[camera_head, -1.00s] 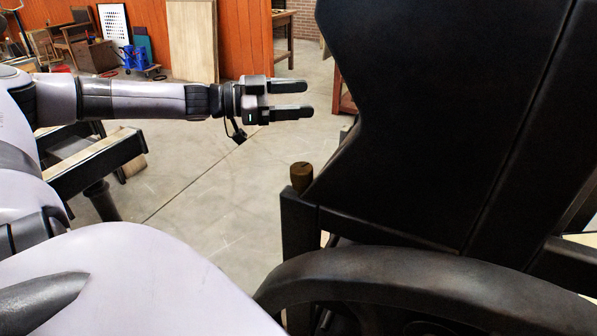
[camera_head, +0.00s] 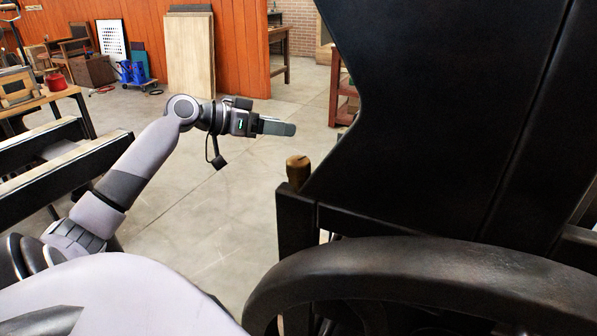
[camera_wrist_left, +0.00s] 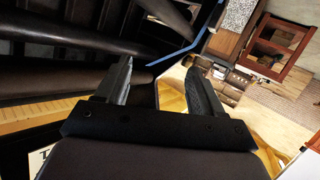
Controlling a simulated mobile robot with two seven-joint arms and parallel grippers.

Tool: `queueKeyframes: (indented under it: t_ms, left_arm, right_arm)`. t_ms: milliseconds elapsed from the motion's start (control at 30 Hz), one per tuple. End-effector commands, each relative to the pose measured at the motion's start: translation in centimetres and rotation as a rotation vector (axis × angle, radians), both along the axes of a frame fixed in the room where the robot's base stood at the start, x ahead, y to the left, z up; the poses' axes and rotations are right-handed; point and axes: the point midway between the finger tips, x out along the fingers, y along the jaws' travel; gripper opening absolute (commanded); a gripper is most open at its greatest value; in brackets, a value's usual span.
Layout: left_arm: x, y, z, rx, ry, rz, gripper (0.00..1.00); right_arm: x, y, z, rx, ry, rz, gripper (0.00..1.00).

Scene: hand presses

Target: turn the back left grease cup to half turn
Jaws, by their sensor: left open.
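A small brown grease cup (camera_head: 298,168) stands upright on top of a dark post at the left side of the press, in the head view. It is the only grease cup I can pick out. My left gripper (camera_head: 284,128) is above and slightly left of it in the picture, apart from it and pointing right. In the left wrist view the two fingers of my left gripper (camera_wrist_left: 163,70) are spread with nothing between them. I cannot make out the cup in that view. My right gripper is not in view.
The dark press body (camera_head: 430,110) fills the right side, with a curved dark rim (camera_head: 400,262) in front. Dark rails (camera_head: 60,170) lie to the left. A wooden panel (camera_head: 190,55) leans on the orange wall. Open concrete floor lies between.

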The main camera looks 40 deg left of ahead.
Motion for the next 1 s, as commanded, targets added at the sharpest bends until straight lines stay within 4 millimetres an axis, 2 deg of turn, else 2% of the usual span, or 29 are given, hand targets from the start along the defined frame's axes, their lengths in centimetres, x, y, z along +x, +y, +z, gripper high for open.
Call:
queueKeyframes:
  t_ms: [100,233,400,500,667,1000]
  left_arm:
    - [-2.2,-2.9,-0.5,-0.058,-0.032,-0.189,0.68]
    - [-5.2,-5.5,-0.3,-0.089,-0.119,-0.406,0.68]
    - [-9.0,-7.7,0.2,-0.092,-0.265,-0.633,0.68]
    - [-10.5,-8.3,0.3,-0.084,-0.328,-0.711,0.68]
    - [-11.3,-8.9,0.5,-0.078,-0.370,-0.758,0.68]
    - [-9.3,-13.3,0.6,-0.079,-0.368,-0.760,0.68]
  right_arm:
    - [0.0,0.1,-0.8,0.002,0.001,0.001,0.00]
    - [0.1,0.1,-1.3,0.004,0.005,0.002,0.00]
    - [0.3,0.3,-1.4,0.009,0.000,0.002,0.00]
    - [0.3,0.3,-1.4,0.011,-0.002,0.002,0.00]
    - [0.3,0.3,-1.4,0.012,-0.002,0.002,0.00]
    - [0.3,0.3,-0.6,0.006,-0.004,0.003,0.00]
